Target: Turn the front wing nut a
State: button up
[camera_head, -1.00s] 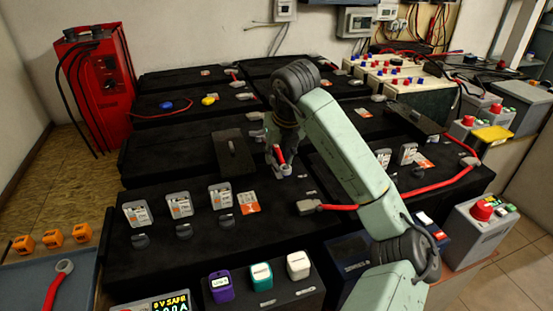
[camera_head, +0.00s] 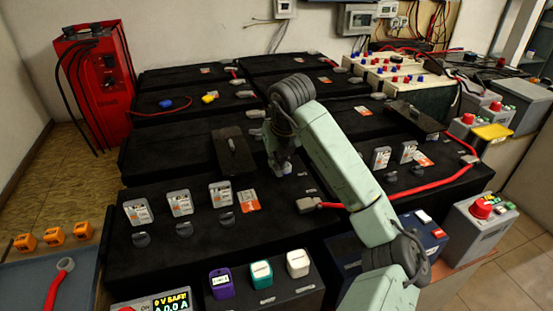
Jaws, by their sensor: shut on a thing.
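My gripper (camera_head: 284,170) points down at the middle of the black battery block, right of a dark flat box with a handle. Its jaws are shut at a small metal fitting low on the block. The front wing nut a lies between or under the fingers, and its shape is hidden by them and by my wrist. My pale green arm comes in from the lower right and covers part of the block behind it.
A red cable with a grey lug (camera_head: 309,204) lies just right and in front of my gripper. The dark box (camera_head: 234,152) stands close on the left. Grey labelled cards (camera_head: 179,203), knobs and a purple block (camera_head: 221,285) are in front. A red charger (camera_head: 97,80) stands far left.

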jog(key=shift+f+n+b, duration=0.1)
jog(key=shift+n+b, duration=0.35)
jog(key=shift+n, duration=0.15)
grip_shut()
jog(key=n, duration=0.1)
jog(key=n+g+y+b, duration=0.1)
jog(key=shift+w+d+n, duration=0.1)
jog(key=shift+d+n, duration=0.15)
jog(key=shift+n, duration=0.15)
jog(key=n, duration=0.2)
jog(key=n+g+y, duration=0.1)
jog(key=n, duration=0.1)
jog(key=shift+w+d+n, duration=0.1)
jog(key=shift+w+n, duration=0.1)
jog(key=shift+n, duration=0.1)
jog(key=n, duration=0.1)
jog(key=n+g+p, duration=0.1)
jog(key=n, duration=0.1)
jog(key=n+g+y+p, duration=0.1)
jog(key=n, duration=0.1)
jog(key=shift+w+r, duration=0.2)
jog(key=shift+w, duration=0.05)
jog(key=shift+w+f+n+g+p, duration=0.1)
jog(key=shift+n+g+p, duration=0.4)
jog(key=shift+n, duration=0.55)
jog(key=shift+w+n+g+p, duration=0.1)
jog(key=shift+n+g+p, duration=0.35)
jog(key=shift+n, duration=0.6)
